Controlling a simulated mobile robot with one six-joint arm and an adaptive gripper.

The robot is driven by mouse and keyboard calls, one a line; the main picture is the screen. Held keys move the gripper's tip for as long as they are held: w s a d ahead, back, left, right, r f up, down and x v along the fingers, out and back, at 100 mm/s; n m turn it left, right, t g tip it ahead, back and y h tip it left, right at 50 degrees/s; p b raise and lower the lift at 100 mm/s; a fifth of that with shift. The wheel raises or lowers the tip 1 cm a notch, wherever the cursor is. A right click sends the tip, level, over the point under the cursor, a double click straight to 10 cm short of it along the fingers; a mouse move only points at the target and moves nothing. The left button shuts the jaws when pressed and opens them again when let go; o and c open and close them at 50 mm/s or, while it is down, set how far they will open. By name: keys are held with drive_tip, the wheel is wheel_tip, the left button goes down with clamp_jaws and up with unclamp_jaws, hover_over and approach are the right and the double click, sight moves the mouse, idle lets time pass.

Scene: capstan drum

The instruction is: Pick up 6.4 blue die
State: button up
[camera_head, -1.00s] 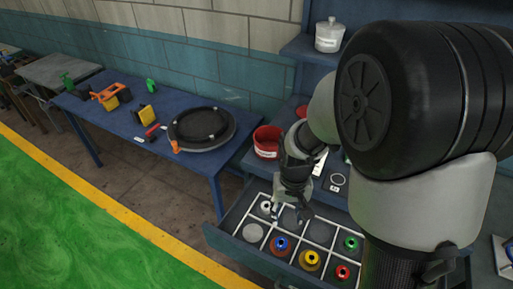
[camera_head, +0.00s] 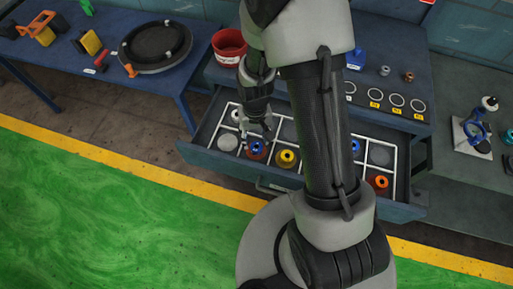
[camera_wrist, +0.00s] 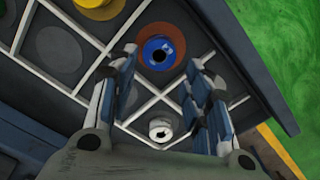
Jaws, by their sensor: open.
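A blue die (camera_head: 256,146) with a dark centre hole sits on an orange-brown disc in a compartment of the open drawer. In the wrist view the blue die (camera_wrist: 161,50) lies between and just beyond my fingertips, with a pale label too small to read. A second blue die (camera_head: 355,146) sits further right, partly behind my arm. My gripper (camera_head: 257,131) is above the drawer beside the first blue die, pointing down. In the wrist view my gripper (camera_wrist: 164,62) has its fingers apart with nothing held between them.
The drawer (camera_head: 215,167) has white dividers and round spots. A white die (camera_wrist: 160,129) and a yellow die (camera_head: 287,157) sit near the blue one. An orange die (camera_head: 380,181) is further right. A red tub (camera_head: 229,46) stands on the bench behind.

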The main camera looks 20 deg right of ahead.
sight(256, 146)
drive_tip(key=f, duration=0.2)
drive_tip(key=s+f+b, duration=0.1)
drive_tip(key=f, duration=0.1)
drive_tip(key=shift+d, duration=0.1)
drive_tip(key=shift+w+f, duration=0.15)
drive_tip(key=shift+f, duration=0.2)
drive_tip(key=c, duration=1)
drive_tip(key=shift+r, duration=0.1)
drive_tip(key=shift+c, duration=0.2)
